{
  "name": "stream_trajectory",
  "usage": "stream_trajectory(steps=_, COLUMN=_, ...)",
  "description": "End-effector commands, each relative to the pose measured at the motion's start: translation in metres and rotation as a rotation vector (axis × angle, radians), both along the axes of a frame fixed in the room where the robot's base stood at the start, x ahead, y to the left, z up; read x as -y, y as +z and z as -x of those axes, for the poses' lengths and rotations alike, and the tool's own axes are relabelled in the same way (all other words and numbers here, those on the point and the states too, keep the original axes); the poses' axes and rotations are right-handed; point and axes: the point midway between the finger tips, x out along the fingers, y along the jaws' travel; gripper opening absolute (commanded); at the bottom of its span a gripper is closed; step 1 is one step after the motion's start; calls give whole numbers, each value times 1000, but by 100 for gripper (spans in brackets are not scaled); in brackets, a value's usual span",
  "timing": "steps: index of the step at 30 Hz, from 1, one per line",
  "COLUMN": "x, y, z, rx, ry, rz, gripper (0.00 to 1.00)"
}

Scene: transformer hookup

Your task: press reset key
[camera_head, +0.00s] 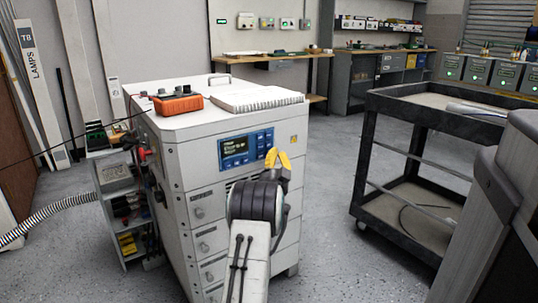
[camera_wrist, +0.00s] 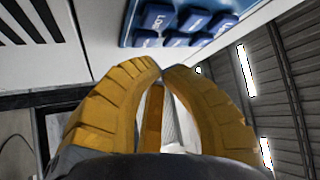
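A blue control panel (camera_head: 247,148) with a dark lit screen (camera_head: 235,151) and several blue keys (camera_head: 265,141) is on the front of the white cabinet (camera_head: 190,150). In the wrist view the blue keys (camera_wrist: 172,22) show at the top, in two rows. Their labels are too small to read, so I cannot tell which is the reset key. My gripper (camera_head: 278,158) has yellow fingers and is in front of the panel's lower right. In the wrist view its fingertips (camera_wrist: 161,71) come together with nothing held, below the keys and apart from them in the picture.
An orange meter (camera_head: 178,104) and a spiral notebook (camera_head: 256,101) lie on the cabinet top. A dark cart (camera_head: 425,108) stands to the right, with clear floor (camera_head: 328,185) between. A small shelf (camera_head: 122,200) and a ribbed hose (camera_head: 50,210) are at the left.

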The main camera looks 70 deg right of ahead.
Motion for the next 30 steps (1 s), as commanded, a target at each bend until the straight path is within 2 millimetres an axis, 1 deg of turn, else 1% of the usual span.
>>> stream_trajectory(steps=17, x=0, y=0, z=0, rx=0, ry=0, rz=0, gripper=0)
stream_trajectory(steps=30, x=5, y=0, z=-7, rx=-2, ry=6, rz=0, gripper=0)
